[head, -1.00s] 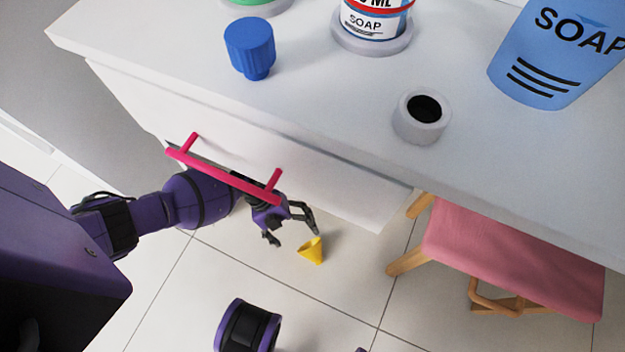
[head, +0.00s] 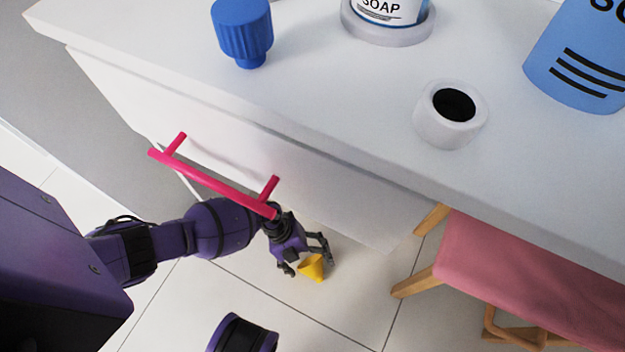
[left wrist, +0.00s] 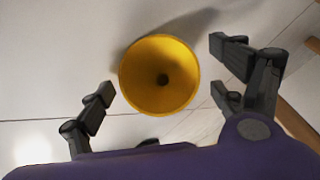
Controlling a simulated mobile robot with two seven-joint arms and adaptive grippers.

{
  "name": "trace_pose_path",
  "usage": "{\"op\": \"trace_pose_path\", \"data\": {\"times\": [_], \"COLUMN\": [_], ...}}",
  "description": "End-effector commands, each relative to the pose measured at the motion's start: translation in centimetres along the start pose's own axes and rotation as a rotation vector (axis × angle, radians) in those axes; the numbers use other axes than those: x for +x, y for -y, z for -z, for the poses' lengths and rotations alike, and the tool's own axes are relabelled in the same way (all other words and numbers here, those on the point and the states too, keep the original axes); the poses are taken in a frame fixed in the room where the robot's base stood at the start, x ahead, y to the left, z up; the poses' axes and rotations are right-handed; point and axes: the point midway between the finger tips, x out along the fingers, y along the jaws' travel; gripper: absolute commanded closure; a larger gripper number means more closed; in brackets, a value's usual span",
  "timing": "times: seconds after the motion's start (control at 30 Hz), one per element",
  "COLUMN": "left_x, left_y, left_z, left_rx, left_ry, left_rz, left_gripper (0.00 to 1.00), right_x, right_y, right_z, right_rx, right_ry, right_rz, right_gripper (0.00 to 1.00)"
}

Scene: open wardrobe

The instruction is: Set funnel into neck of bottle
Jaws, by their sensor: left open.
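A yellow funnel (head: 311,268) is low beside the front of the white dresser, over the tiled floor. In the left wrist view its wide round mouth (left wrist: 158,76) faces the camera, with a dark hole in the middle. My left gripper (head: 308,266) is open, with its fingers on either side of the funnel. Gaps show between the funnel and the fingers in the left wrist view. I cannot tell which container is the task's bottle; a short white round piece with a dark opening (head: 431,122) stands on the dresser top. My right gripper is out of view.
The white dresser (head: 330,120) has a pink handle (head: 213,185) close to my left arm. A blue ribbed cap (head: 242,30), a soap container (head: 390,12) and a blue soap bottle (head: 577,60) stand on top. A pink stool (head: 525,265) is at the right.

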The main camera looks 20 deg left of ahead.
Motion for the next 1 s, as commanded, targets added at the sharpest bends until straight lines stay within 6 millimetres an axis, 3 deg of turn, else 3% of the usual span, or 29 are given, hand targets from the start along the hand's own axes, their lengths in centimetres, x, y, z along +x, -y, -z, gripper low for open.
{"op": "trace_pose_path", "data": {"times": [0.07,0.43,0.67,1.0], "left_x": [0.0,-0.1,-0.6,-2.9], "left_y": [0.0,0.0,0.2,1.2], "left_z": [0.0,0.0,0.3,1.5], "left_rx": [0.000,0.000,0.000,0.001], "left_ry": [0.000,0.000,0.000,0.002], "left_rz": [0.000,0.000,0.000,0.000], "left_gripper": [0.12,0.60,0.61,0.61], "right_x": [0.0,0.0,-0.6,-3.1], "right_y": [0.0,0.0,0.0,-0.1], "right_z": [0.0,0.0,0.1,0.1], "right_rx": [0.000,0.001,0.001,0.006], "right_ry": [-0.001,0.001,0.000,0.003], "right_rz": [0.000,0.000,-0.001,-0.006], "right_gripper": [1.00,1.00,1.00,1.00]}}
